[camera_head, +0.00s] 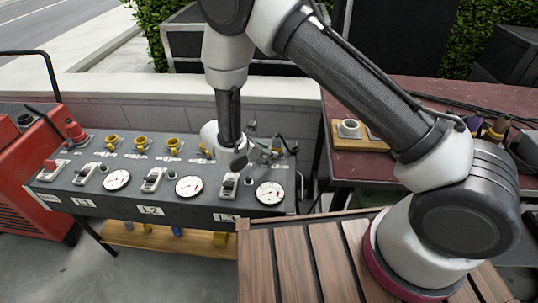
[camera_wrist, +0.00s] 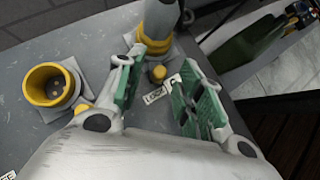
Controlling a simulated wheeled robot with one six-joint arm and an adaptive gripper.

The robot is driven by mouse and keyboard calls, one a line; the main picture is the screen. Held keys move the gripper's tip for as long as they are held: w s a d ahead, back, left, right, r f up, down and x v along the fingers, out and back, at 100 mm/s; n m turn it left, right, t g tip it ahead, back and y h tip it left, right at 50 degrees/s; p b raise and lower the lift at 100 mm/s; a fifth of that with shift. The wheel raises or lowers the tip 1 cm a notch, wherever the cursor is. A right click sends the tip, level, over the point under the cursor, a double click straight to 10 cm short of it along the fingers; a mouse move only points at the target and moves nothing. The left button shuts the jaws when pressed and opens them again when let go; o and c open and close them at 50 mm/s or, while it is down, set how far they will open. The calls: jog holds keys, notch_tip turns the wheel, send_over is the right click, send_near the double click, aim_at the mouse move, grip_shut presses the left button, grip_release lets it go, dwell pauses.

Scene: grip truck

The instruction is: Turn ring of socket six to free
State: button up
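My gripper (camera_head: 264,156) is over the right end of the grey panel. In the wrist view its green-padded fingers (camera_wrist: 162,78) are apart, with nothing held between them. Beyond the fingertips is a socket with a yellow ring (camera_wrist: 156,42) and a grey plug (camera_wrist: 160,14) in it. The left finger partly overlaps this ring; I cannot tell whether it touches. An empty yellow-ringed socket (camera_wrist: 45,88) is at left. No readable number marks socket six.
The grey panel (camera_head: 130,205) carries dials, switches, several yellow sockets (camera_head: 142,143) and a red plug (camera_head: 76,132). A red machine (camera_head: 30,200) stands left. A dark red table (camera_head: 480,105) with cables stands right. A slatted wooden surface (camera_head: 290,265) lies in front.

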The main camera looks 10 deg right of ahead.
jog(key=shift+w+d+f, duration=0.3)
jog(key=shift+d+f, duration=0.1)
jog(key=shift+f, duration=0.1)
grip_shut()
